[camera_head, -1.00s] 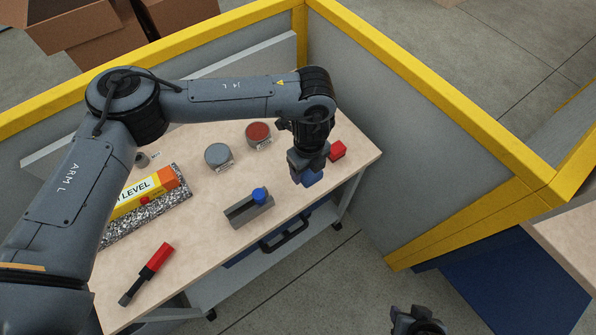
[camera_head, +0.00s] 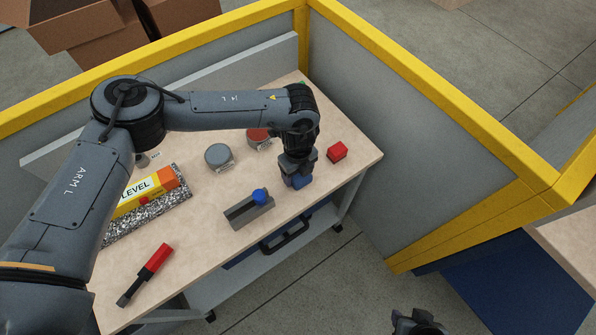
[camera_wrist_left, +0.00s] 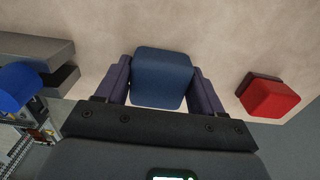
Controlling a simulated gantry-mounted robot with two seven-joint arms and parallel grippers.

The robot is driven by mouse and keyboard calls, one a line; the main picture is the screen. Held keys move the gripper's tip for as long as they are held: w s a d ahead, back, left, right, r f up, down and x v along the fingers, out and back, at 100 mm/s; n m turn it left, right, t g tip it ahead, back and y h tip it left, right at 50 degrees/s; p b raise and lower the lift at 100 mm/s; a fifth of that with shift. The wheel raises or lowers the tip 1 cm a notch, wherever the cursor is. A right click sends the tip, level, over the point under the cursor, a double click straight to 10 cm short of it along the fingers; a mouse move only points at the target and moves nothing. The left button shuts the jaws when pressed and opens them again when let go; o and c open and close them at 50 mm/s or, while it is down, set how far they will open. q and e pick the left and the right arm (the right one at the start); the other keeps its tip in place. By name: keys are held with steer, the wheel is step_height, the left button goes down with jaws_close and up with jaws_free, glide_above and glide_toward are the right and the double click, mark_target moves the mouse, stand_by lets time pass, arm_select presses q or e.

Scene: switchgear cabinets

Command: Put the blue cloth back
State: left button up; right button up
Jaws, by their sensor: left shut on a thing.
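The blue cloth (camera_wrist_left: 162,78) is a dark blue block-like piece between the two fingers of my left gripper in the left wrist view. In the head view the cloth (camera_head: 299,182) shows just below the fingers. My left gripper (camera_head: 297,178) is shut on it, over the table near its front right part. Whether the cloth touches the table is unclear. My right gripper (camera_head: 418,326) shows only in part at the bottom edge of the head view, away from the table, and its fingers are cut off.
A red block (camera_head: 337,152) lies right of my left gripper. A grey holder (camera_head: 248,208) with a blue knob stands to its left. Two round tins, a yellow level and a red-handled tool lie further left on the table (camera_head: 205,240). Yellow-railed grey walls stand behind and right.

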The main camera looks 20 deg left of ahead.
arm_select(q)
steer(key=shift+f, duration=0.1)
steer(key=o, duration=1)
step_height(320, 180, up, 12)
steer(key=p, duration=0.1)
steer(key=shift+s+r, duration=0.1)
steer(key=shift+r, duration=0.1)
stand_by(0.3)
